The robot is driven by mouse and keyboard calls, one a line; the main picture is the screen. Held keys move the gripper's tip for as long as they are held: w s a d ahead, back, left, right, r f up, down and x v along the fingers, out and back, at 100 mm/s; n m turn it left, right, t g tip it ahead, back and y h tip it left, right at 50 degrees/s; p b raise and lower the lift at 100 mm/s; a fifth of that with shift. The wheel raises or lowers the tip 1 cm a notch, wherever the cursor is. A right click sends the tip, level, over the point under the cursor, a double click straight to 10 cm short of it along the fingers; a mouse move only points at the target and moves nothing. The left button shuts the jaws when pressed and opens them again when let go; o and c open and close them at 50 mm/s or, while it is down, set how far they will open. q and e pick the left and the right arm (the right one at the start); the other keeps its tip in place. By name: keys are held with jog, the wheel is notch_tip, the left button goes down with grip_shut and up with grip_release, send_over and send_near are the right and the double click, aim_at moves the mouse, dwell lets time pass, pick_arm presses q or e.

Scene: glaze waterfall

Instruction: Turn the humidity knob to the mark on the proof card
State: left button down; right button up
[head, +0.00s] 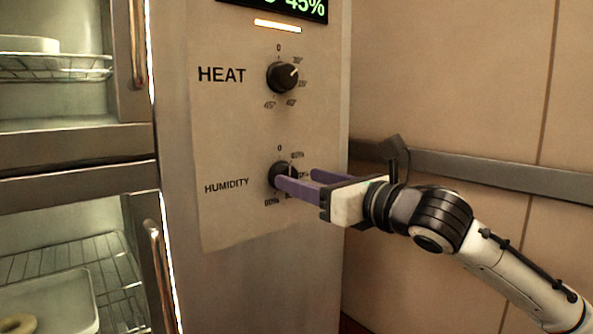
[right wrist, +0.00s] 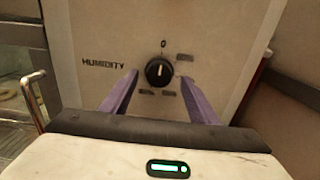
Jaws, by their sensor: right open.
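The black humidity knob (head: 277,174) sits on the pale control panel, below the heat knob. It also shows in the right wrist view (right wrist: 159,71), where its white pointer line stands nearly upright, close to the 0 mark. My right gripper (head: 295,178) is open, with its purple fingers reaching toward the panel at the knob. In the right wrist view the fingertips (right wrist: 160,78) stand to either side of the knob, with gaps between; I cannot tell how far they reach past its face. The fingers hide some of the dial marks. No proof card is in view. My left gripper is not in view.
The heat knob (head: 282,77) is above, with its pointer toward the upper right. A display (head: 285,6) at the top is cut off and shows 45%. Glass cabinet doors with metal handles (head: 159,275) stand at left. A grey rail (head: 480,170) runs along the right wall.

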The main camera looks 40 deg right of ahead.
aim_at(289, 175)
jog(key=shift+w+r, duration=0.1)
jog(key=shift+w, duration=0.85)
jog(key=shift+w+a, duration=0.15)
jog(key=shift+w, duration=0.4)
jog(key=c, duration=1)
jog(key=shift+p, duration=0.35)
